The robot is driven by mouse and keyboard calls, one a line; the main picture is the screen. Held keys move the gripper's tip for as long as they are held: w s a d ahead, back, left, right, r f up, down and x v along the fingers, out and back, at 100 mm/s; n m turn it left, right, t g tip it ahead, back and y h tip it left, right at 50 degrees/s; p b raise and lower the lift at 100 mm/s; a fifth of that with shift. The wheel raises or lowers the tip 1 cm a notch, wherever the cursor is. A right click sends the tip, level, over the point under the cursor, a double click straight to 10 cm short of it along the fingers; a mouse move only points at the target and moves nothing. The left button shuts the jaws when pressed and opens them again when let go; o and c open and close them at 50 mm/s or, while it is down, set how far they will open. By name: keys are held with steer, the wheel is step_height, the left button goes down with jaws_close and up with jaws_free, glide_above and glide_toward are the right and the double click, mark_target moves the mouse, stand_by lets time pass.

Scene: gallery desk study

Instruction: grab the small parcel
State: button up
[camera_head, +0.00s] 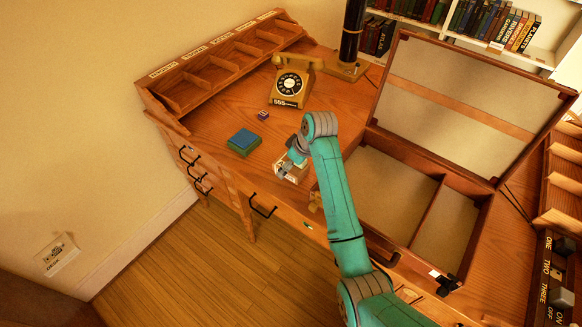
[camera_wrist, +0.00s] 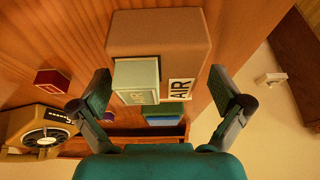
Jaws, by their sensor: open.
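The small parcel (camera_wrist: 160,38) is a brown box with a white "AIR" label, seen in the wrist view between and beyond my two fingers. A pale green lettered patch or block (camera_wrist: 137,78) shows against its near side; I cannot tell whether it is part of the parcel. My gripper (camera_wrist: 158,88) is open, with one finger on each side and visible gaps to the parcel. In the head view my gripper (camera_head: 291,170) is low over the desk's front edge. A pale, partly hidden shape shows there, too small to make out.
A blue-green box (camera_head: 243,141), a small purple box (camera_head: 263,115) and a tan telephone (camera_head: 292,82) stand on the desk (camera_head: 215,115). Pigeonholes (camera_head: 212,72) line the back left. A large open case (camera_head: 395,190) fills the right side. Bare desk lies between the boxes and my gripper.

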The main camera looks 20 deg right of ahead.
steer(key=shift+f, duration=0.25)
stand_by(0.3)
steer(key=c, duration=1.4)
